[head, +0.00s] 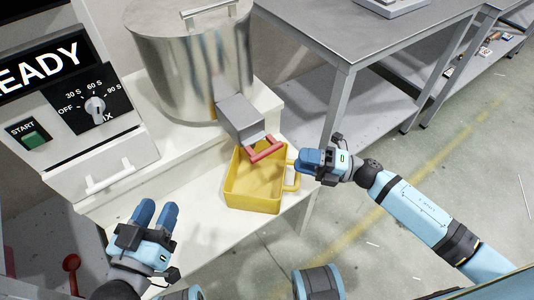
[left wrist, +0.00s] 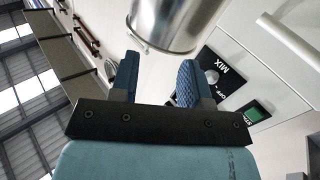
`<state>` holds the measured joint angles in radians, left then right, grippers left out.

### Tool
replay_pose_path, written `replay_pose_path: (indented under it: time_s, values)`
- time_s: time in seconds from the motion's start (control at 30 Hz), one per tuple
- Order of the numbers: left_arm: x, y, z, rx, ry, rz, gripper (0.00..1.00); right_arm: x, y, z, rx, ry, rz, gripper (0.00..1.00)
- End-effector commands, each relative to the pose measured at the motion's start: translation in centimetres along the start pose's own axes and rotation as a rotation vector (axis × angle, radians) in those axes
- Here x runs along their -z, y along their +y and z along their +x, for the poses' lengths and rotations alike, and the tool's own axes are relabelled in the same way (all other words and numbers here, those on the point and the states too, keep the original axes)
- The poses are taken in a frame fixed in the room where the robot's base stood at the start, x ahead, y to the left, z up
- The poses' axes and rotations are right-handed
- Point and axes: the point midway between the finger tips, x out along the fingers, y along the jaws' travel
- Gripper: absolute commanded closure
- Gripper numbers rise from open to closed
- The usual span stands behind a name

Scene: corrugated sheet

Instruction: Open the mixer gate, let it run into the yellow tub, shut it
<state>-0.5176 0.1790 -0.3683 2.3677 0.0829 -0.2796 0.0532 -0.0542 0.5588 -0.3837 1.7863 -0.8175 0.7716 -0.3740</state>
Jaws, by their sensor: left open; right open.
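The steel mixer drum (head: 190,65) stands on a white stand, with a grey box-shaped spout (head: 239,118) at its front. The gate is a red handle (head: 266,151) at the spout's lower end, above the yellow tub (head: 256,200). The tub sits on the white ledge with its handle to the right; its visible inside looks empty. My right gripper (head: 312,163) is open beside the tub's handle; whether they touch is unclear. My left gripper (head: 157,215) is open and empty, left of the tub. In the left wrist view its fingers (left wrist: 158,80) are apart, with the drum (left wrist: 175,22) beyond.
The control panel at left reads READY, with a dial (head: 95,106) and a green start button (head: 33,138). A white drawer-like handle (head: 108,178) is below. A grey table (head: 350,45) stands behind right. A red spoon-like object (head: 71,268) lies lower left.

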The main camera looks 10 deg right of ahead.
Motion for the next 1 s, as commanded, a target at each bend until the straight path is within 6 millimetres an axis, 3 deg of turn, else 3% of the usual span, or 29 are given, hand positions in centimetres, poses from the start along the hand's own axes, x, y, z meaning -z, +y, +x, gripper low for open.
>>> replay_pose_path:
  time_s: [0.2,0.4,0.6,0.87,0.9,1.0]
  values:
    - [0.7,0.4,0.1,-0.016,0.046,-0.006,0.57,0.0,0.0,4.9,-0.004,0.000,-0.002,0.56]
    - [1.4,0.7,0.2,-0.029,0.079,-0.011,0.57,-0.1,0.0,8.1,-0.002,-0.001,0.000,0.56]
    - [1.6,0.9,0.3,-0.036,0.091,-0.013,0.57,0.0,0.0,9.5,-0.001,-0.001,0.001,0.56]
    - [1.7,0.9,0.2,-0.038,0.094,-0.013,0.57,0.0,0.0,9.6,0.000,-0.002,0.001,0.56]
    - [1.7,0.9,0.2,-0.038,0.094,-0.013,0.57,0.0,0.0,9.6,0.000,-0.002,0.001,0.58]
    - [1.8,0.9,0.2,-0.037,0.094,-0.013,0.57,0.0,0.0,9.6,0.000,-0.002,0.001,0.81]
